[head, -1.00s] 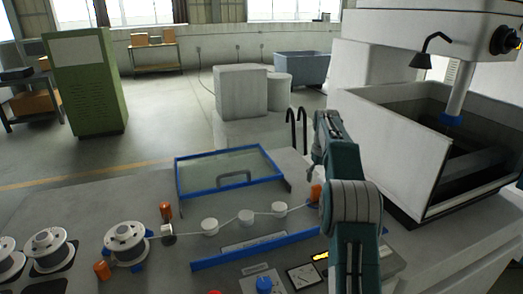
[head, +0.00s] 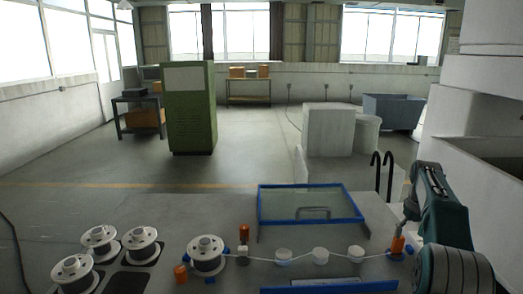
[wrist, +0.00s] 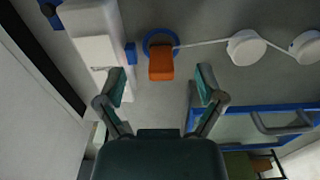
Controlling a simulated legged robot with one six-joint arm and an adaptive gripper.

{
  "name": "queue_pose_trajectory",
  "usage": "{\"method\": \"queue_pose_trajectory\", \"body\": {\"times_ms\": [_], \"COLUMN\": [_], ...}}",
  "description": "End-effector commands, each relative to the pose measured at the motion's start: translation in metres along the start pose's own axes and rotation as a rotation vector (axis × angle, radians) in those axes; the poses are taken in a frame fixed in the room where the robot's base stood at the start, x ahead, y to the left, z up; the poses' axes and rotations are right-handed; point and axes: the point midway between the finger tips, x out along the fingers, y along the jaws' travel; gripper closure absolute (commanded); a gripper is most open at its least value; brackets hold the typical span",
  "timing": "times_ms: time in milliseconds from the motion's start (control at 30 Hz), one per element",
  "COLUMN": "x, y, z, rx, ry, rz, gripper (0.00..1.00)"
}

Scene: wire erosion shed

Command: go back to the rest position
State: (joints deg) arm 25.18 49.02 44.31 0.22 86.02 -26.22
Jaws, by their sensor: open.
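My arm stands at the right of the head view. Its gripper (wrist: 161,80) is open and empty in the wrist view, with its fingers spread wide. An orange block (wrist: 161,65) on a blue round base lies ahead of the gap between the fingertips. The same orange block shows in the head view (head: 397,244), just below the end of my arm. I cannot tell how far the fingers are above it. A thin white wire runs from it over white rollers (head: 320,255) to a spool (head: 206,254) at the left.
A blue-framed clear panel (head: 310,205) with a handle lies behind the wire. Several white spools (head: 99,239) stand at the left of the bench. Two dark hooks (head: 387,172) rise near my arm. A green cabinet (head: 191,105) stands beyond on open floor.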

Motion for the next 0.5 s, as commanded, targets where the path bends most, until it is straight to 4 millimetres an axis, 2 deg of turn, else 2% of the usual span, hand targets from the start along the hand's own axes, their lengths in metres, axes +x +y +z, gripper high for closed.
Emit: {"method": "queue_pose_trajectory", "body": {"times_ms": [267,500], "x": [-0.020,-0.049], "y": [-0.017,-0.044], "z": [0.005,0.016], "rx": [-0.001,0.000], "ry": [0.019,0.052], "rz": [0.009,0.022], "gripper": [0.12,0.12]}}
